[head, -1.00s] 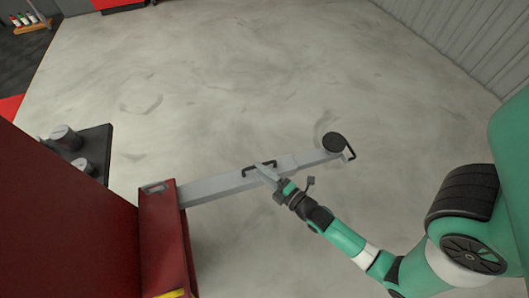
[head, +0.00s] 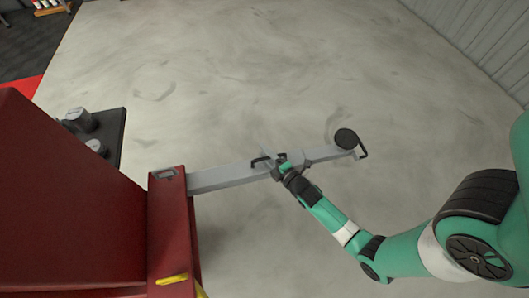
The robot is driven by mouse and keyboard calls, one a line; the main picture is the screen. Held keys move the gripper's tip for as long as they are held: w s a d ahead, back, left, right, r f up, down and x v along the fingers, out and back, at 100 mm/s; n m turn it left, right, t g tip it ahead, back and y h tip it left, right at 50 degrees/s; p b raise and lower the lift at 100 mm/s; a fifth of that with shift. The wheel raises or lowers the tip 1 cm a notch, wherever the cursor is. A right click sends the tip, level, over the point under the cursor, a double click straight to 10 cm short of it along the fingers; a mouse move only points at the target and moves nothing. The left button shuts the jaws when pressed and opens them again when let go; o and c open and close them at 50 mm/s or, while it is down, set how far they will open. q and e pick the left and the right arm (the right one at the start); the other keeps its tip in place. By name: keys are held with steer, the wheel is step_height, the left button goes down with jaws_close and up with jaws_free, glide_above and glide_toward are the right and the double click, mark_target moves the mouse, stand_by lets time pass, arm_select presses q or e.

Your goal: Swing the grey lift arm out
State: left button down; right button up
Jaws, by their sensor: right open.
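The grey lift arm (head: 225,178) reaches right from the red post (head: 170,215) in the head view, over the open floor. A round black pad (head: 346,138) sits at its far end, beside a bent black rod. A black handle (head: 259,161) stands on top of the arm, about midway along. My right gripper (head: 272,160) is open at the handle, its fingers around or just beside the right part of it. The gripper hides that part, so contact cannot be told. My left gripper is not in view.
A dark shelf (head: 112,140) with grey cylinders adjoins the red housing (head: 60,215) at left. A yellow piece (head: 172,279) shows low on the post. The concrete floor (head: 250,75) beyond the lift arm is clear. A corrugated wall (head: 480,45) stands at upper right.

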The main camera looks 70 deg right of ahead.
steer(key=shift+w+d, duration=0.1)
steer(key=shift+w, duration=0.1)
jaws_close()
stand_by(1.3)
